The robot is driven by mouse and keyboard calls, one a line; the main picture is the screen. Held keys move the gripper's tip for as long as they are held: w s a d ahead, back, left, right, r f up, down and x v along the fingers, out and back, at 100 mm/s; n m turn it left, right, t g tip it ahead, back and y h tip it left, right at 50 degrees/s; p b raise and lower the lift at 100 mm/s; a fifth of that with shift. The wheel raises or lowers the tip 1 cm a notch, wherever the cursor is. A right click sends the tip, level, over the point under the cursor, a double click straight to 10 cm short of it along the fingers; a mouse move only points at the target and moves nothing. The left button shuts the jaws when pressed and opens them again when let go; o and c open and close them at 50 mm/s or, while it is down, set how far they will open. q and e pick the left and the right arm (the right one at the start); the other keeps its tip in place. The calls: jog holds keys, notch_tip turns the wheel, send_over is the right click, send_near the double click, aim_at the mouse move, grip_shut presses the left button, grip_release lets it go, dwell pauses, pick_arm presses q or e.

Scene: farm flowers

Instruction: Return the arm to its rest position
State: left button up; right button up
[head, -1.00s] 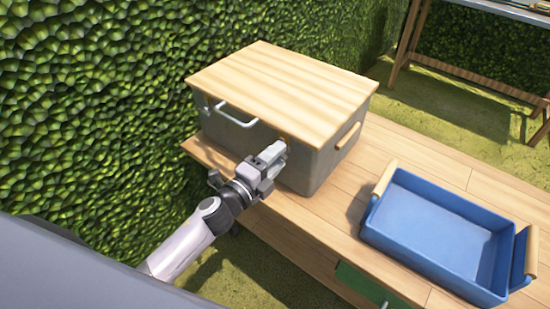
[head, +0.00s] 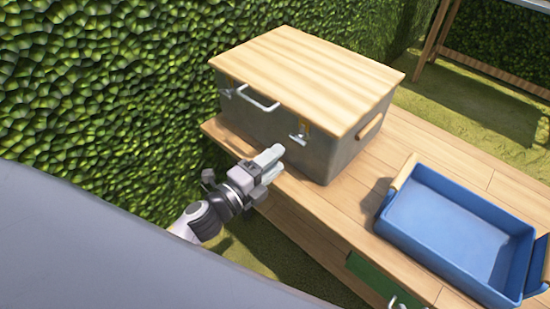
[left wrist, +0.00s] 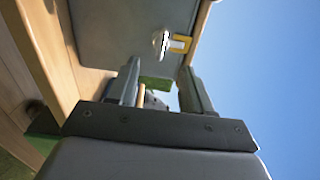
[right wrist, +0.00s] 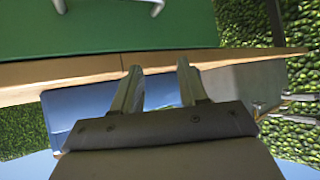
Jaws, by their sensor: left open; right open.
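My left gripper (head: 271,164) is open and empty in the head view, just in front of the grey box (head: 335,157) with a wooden lid (head: 308,78). A gap shows between its fingers and the box front. In the left wrist view its fingers (left wrist: 160,88) are apart, with the box's grey wall and a metal latch (left wrist: 161,42) beyond them. My right gripper is outside the head view. In the right wrist view its fingers (right wrist: 158,85) are apart with nothing held, below the bench's edge and a green drawer front (right wrist: 110,28).
The box stands on a wooden bench (head: 345,204). A blue tray (head: 455,222) with wooden handles sits to its right. A green drawer (head: 378,276) with a metal handle is under the bench top. A green hedge (head: 110,90) lies behind and left.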

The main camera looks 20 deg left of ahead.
pick_arm(q)
jog(key=s+a+f+n+g+y+p, duration=0.1)
jog(key=s+f+n+g+y+p, duration=0.1)
jog(key=s+n, duration=0.6)
jog(key=s+a+f+n+g+y+p, duration=0.1)
jog(key=s+f+n+g+y+p, duration=0.1)
jog(key=s+n+p, duration=0.4)
jog(key=s+f+n+g, duration=0.1)
jog(key=s+n+g, duration=0.1)
jog(key=n, duration=0.3)
jog(key=shift+s+f+n+p, duration=0.25)
jog(key=shift+n+p, duration=0.1)
jog(key=shift+n, duration=0.05)
jog(key=shift+a, duration=0.1)
